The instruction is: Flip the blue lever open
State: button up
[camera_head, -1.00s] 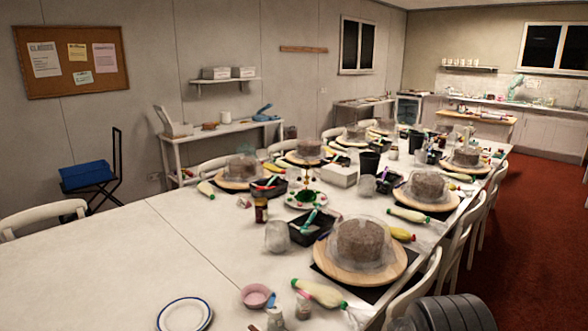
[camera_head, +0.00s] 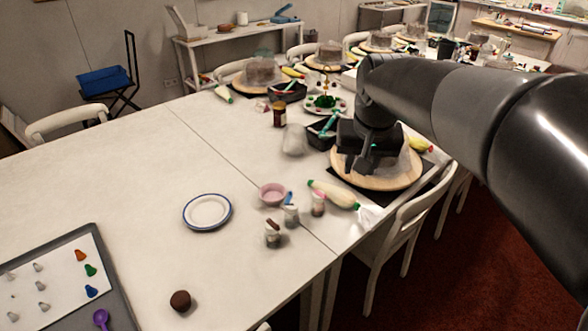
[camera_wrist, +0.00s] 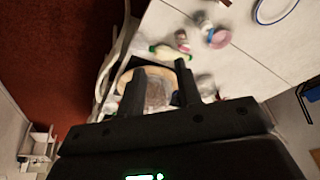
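No blue lever can be made out for certain. A blue item (camera_head: 286,18) lies on the side table by the wall, too small to read. A small jar with a blue top (camera_head: 290,212) stands on the long table. My gripper (camera_head: 368,168) is over the nearest wooden turntable (camera_head: 349,176) and hides much of its cake. In the wrist view my gripper (camera_wrist: 161,70) has its two fingers apart. The cake (camera_wrist: 157,93) shows between and beyond them, with nothing visibly held.
A white plate (camera_head: 207,211), a pink bowl (camera_head: 272,194), more jars and a piping bag (camera_head: 334,195) lie on the long table. A tray (camera_head: 112,285) is at the near left. A white chair (camera_head: 395,228) stands beside the table. The table's left part is mostly clear.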

jog(key=w+a+f+g, duration=0.15)
jog(key=w+a, duration=0.25)
jog(key=w, duration=0.4)
jog(key=g, duration=0.2)
send_over(289, 197)
jog(key=w, duration=0.2)
notch_tip(289, 197, down, 17)
jog(key=f, duration=1)
jog(key=shift+s+d+f, duration=0.15)
jog(key=shift+s, duration=0.05)
grip_shut()
